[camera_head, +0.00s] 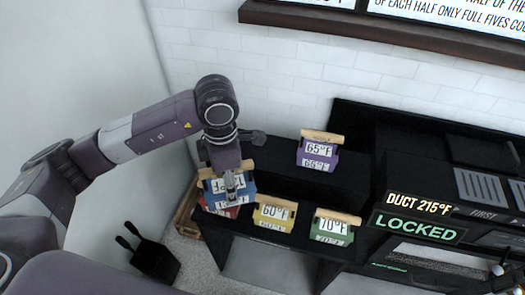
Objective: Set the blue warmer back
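The blue warmer (247,186) has a pale wooden handle and a white number label, partly covered by my gripper. My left gripper (232,188) comes down from above across the handle, with its fingers close together, and looks shut on the blue warmer. A red warmer (231,212) shows just below the blue one, mostly hidden. Whether the blue warmer touches it or hangs clear in front of it, I cannot tell.
A purple 65°F warmer (318,155) stands on the upper black step. A yellow 60°F warmer (272,213) and a green 70°F warmer (335,228) stand on the lower step. A machine with a LOCKED display (416,228) is at right. A black bin (157,262) stands on the floor.

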